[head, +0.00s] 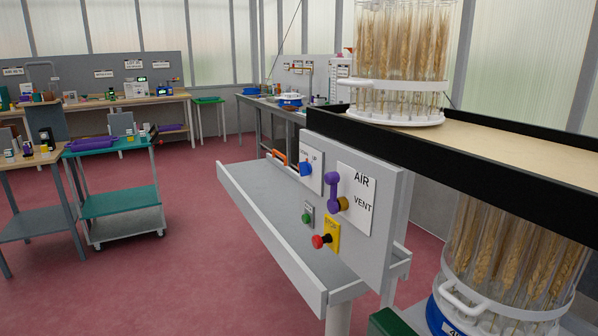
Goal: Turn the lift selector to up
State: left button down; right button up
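The control panel (378,245) is a grey upright board at the centre right, seen at an angle. On its left part a blue knob (306,169) sits on a white plate (317,181). This looks like the lift selector; the plate's lettering is small and partly covered by the knob, and I cannot tell which way the knob points. Neither of my grippers is in view, and nothing touches the knob.
Beside it are a purple lever (333,190) on the AIR/VENT plate (358,215), a green button (307,218) and a red stop button (318,242). A grey tray shelf (262,205) juts out below. Glass tubes of wheat ears (405,45) stand right. Red floor is free left.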

aim_at(305, 168)
jog(key=i+j+u, duration=0.1)
jog(key=i+j, duration=0.3)
jog(key=j, duration=0.2)
jog(key=i+j+u, duration=0.1)
jog(key=i+j, duration=0.3)
jog(key=j, duration=0.1)
